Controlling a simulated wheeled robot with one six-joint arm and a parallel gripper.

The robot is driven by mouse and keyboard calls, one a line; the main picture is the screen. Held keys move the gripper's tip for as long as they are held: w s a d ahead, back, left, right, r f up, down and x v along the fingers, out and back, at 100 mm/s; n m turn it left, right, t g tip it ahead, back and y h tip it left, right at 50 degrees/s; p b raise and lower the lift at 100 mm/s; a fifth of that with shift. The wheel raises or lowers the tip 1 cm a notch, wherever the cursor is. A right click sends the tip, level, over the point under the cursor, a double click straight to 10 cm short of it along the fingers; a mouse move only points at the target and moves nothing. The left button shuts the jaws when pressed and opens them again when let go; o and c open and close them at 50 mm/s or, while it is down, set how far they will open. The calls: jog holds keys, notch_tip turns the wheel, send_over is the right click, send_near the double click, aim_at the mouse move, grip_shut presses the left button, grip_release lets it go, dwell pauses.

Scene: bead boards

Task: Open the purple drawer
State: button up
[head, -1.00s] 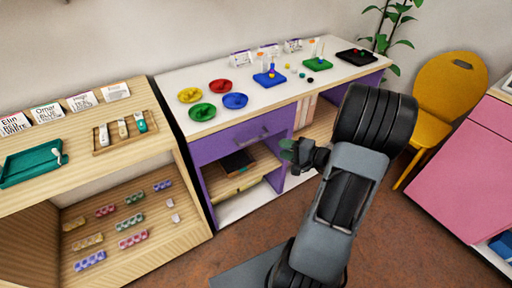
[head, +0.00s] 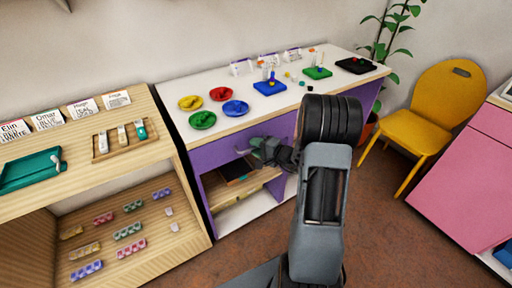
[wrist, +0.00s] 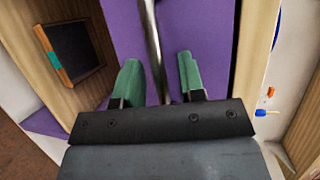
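The purple drawer (head: 220,150) is the front panel under the white tabletop, on the left side of the purple cabinet. It looks closed. In the wrist view its purple face (wrist: 190,28) fills the middle, and its metal bar handle (wrist: 154,48) runs down between my fingers.
Below the drawer is an open shelf with a dark framed board (head: 237,170). On the tabletop (head: 200,85) are coloured dishes, bead boards and cards. A wooden shelf unit (head: 160,140) stands close on the left. A yellow chair (head: 430,115) and pink cabinet (head: 470,175) are to the right.

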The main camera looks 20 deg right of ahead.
jog(key=shift+w, duration=0.1)
grip_shut()
dwell(0.3)
